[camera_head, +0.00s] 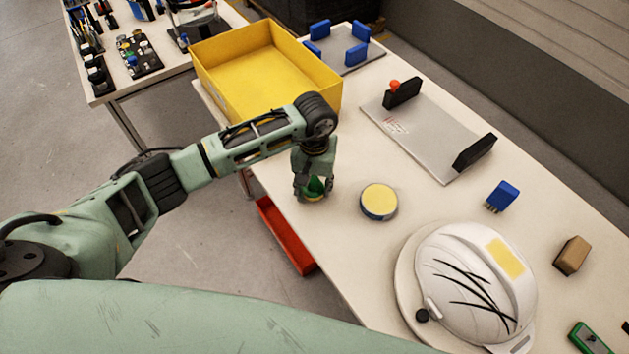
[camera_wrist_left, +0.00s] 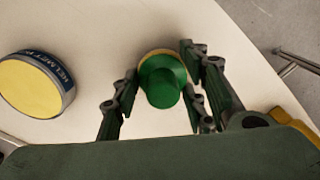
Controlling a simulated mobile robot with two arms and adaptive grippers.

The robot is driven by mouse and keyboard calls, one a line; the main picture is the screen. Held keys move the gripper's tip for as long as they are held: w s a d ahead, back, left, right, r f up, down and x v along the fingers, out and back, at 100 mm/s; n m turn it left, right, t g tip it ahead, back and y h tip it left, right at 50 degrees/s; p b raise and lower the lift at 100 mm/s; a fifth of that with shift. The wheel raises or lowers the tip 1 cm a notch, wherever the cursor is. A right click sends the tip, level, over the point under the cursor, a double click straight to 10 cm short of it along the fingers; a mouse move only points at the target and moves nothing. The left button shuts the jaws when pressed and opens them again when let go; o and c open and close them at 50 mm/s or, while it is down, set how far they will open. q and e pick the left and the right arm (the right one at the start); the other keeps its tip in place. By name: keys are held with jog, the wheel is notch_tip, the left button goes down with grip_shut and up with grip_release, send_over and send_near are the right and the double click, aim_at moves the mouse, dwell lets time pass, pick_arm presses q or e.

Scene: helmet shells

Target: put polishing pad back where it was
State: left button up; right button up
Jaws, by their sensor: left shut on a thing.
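The polishing pad, with a green knob and a yellowish rim below it (camera_head: 316,186), is between the fingers of my left gripper (camera_head: 314,194), near the table's front edge. In the left wrist view the pad's green knob (camera_wrist_left: 163,82) shows from above, with a finger on each side. My left gripper is shut on it. Whether the pad touches the table is hard to tell. A round tin with a yellow top (camera_head: 379,201) stands just right of the gripper; its lettered side shows in the left wrist view (camera_wrist_left: 35,84). My right gripper is out of view.
A yellow bin (camera_head: 215,85) stands behind my left arm. A grey plate with black end blocks (camera_head: 425,137) lies behind the tin. A white helmet shell (camera_head: 465,285) sits at the front right. A blue brush (camera_head: 502,196) and brown block (camera_head: 572,255) lie further right. A red tray (camera_head: 285,236) is below the edge.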

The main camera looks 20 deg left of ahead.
pick_arm(q)
jog(key=shift+f+b, duration=0.2)
jog(key=shift+b, duration=0.1)
jog(key=o, duration=1)
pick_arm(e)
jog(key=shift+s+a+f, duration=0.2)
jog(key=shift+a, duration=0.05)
pick_arm(q)
jog(key=shift+r, duration=0.1)
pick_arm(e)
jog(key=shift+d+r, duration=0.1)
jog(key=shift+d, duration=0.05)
